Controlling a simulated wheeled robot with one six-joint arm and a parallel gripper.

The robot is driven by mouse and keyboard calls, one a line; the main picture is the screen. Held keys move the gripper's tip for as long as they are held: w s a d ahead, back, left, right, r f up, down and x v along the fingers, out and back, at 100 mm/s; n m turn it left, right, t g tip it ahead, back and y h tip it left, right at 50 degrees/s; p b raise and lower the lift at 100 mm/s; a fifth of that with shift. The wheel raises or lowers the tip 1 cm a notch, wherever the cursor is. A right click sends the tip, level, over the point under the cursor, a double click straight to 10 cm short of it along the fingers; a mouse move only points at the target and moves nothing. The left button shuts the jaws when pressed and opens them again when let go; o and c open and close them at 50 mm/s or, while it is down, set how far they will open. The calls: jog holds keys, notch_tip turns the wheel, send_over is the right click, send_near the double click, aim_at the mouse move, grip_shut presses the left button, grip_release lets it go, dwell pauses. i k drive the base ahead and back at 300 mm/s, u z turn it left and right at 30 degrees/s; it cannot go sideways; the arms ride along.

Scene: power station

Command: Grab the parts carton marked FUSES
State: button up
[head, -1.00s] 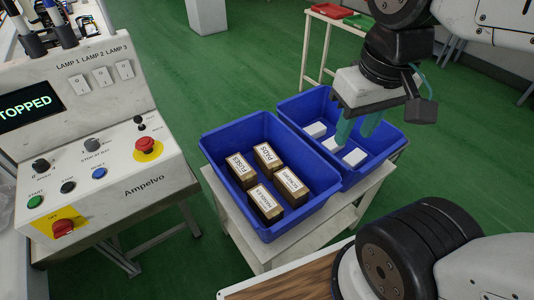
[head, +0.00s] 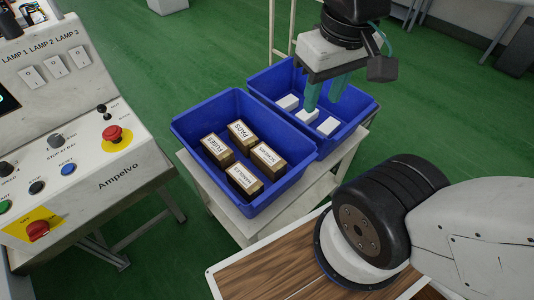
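The carton marked FUSES (head: 217,149) is a small brown box with a white label on top. It stands at the left in the left blue bin (head: 187,147). Beside it in that bin are cartons marked PADS (head: 241,133), SCREWS (head: 267,160) and HANDLES (head: 244,180). My gripper (head: 325,100) has teal fingers and hangs over the right blue bin (head: 348,140), to the right of the FUSES carton and apart from it. Its fingers stand apart with nothing seen between them, so it looks open.
Several white blocks (head: 327,126) lie in the right bin. Both bins stand on a pale stand (head: 228,214). A control console (head: 80,150) with buttons is at the left. A wooden surface (head: 270,278) is at the front.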

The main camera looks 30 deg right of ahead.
aim_at(218, 152)
jog(key=u, duration=0.95)
jog(key=k, duration=0.65)
jog(key=z, duration=1.1)
jog(key=i, duration=0.5)
jog(key=u, duration=0.05)
